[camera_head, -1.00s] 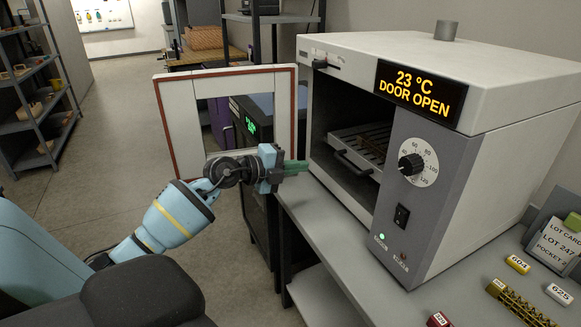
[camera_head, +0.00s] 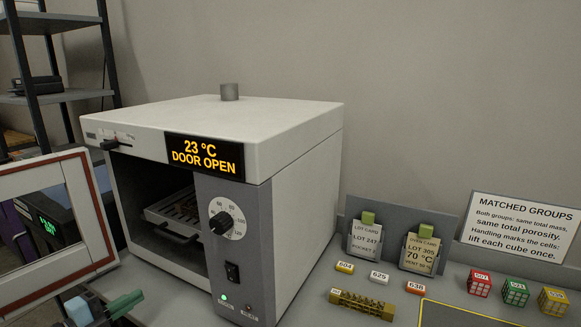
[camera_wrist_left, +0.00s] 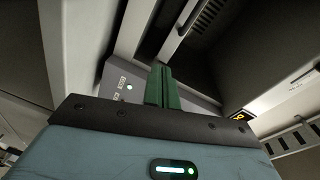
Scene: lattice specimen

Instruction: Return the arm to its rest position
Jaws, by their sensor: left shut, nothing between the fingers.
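My left gripper (camera_head: 124,304), with green fingers, is at the lower left of the head view, in front of the open oven's lower left corner. Its fingers are shut and empty. The fingers also show pressed together in the left wrist view (camera_wrist_left: 160,88), with part of the oven behind them. Most of the left arm is cut off by the frame edge. My right arm and gripper do not show.
The oven (camera_head: 265,190) stands on the grey bench, its display reading 23 °C, door open. The open door (camera_head: 85,240) with red trim juts out close beside my left gripper. Small coloured cubes (camera_head: 479,284), number tags and cards lie to the right.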

